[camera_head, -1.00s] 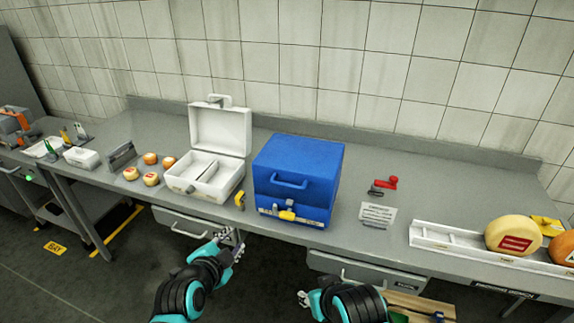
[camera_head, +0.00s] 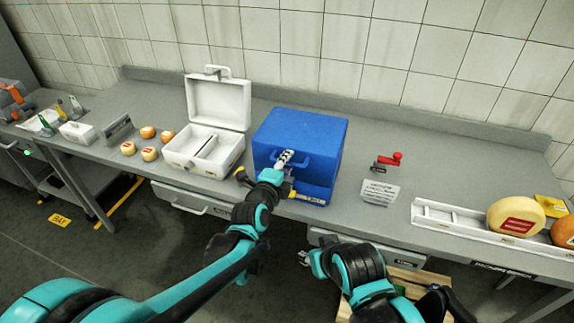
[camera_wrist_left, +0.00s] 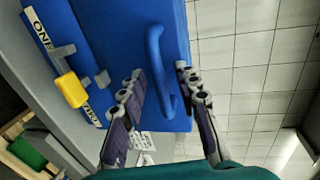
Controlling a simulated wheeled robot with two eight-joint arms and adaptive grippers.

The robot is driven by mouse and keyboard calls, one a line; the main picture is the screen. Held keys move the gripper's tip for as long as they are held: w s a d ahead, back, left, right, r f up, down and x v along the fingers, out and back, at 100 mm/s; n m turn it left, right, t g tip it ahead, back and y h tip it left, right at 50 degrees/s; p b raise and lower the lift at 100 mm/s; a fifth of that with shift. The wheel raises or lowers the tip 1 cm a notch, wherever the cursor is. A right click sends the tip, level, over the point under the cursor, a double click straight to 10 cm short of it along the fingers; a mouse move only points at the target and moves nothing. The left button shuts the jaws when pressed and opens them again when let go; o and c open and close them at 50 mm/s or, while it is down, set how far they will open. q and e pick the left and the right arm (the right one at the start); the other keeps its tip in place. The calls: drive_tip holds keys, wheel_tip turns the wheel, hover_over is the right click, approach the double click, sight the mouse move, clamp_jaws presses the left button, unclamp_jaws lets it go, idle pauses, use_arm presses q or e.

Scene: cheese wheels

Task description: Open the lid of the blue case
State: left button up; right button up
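The blue case (camera_head: 318,134) stands on the bench with its lid closed. Its blue handle (camera_wrist_left: 156,60) is on the front of the lid. My left gripper (camera_head: 285,158) is in front of the case at the handle. In the left wrist view its two fingers (camera_wrist_left: 160,74) are apart, with the handle between them; I cannot tell whether they touch it. A yellow latch (camera_wrist_left: 71,89) and a small grey catch (camera_wrist_left: 102,78) show below the handle. My right gripper (camera_head: 304,258) is low in front of the bench, away from the case; its fingers are too small to judge.
An open white case (camera_head: 207,152) stands left of the blue case, with small cheese wheels (camera_head: 148,132) beyond it. To the right are a red-handled tool (camera_head: 391,160), a small sign (camera_head: 379,192) and a white rail (camera_head: 450,222) with a large cheese wheel (camera_head: 515,216).

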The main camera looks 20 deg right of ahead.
use_arm(q)
drive_tip(key=shift+w+d, duration=0.1)
drive_tip(key=shift+w, duration=0.05)
clamp_jaws()
